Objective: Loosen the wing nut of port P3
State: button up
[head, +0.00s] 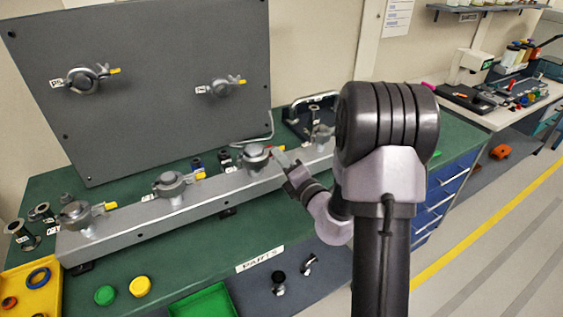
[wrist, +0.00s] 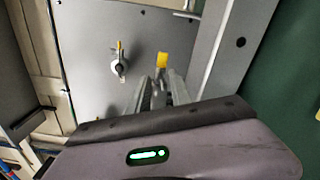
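A grey rail (head: 140,228) on the green bench carries a row of clamped ports with yellow wing nuts. My gripper (head: 281,160) is at the third port from the left (head: 255,156), at the wing nut on its right side. I cannot read this port's label clearly. In the wrist view a yellow wing nut (wrist: 162,60) shows just beyond the fingertips of my gripper (wrist: 160,80), in line with the gap between them. I cannot tell whether the fingers touch it or are closed on it.
An upright grey panel (head: 150,120) behind the rail bears two more clamped ports (head: 84,79) (head: 221,87). A black-framed holder (head: 300,112) stands near the rail's right end. Yellow (head: 30,290) and green (head: 205,302) trays, caps and small fittings lie in front.

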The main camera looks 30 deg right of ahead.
jog(key=shift+c, duration=0.3)
grip_shut()
dwell(1.2)
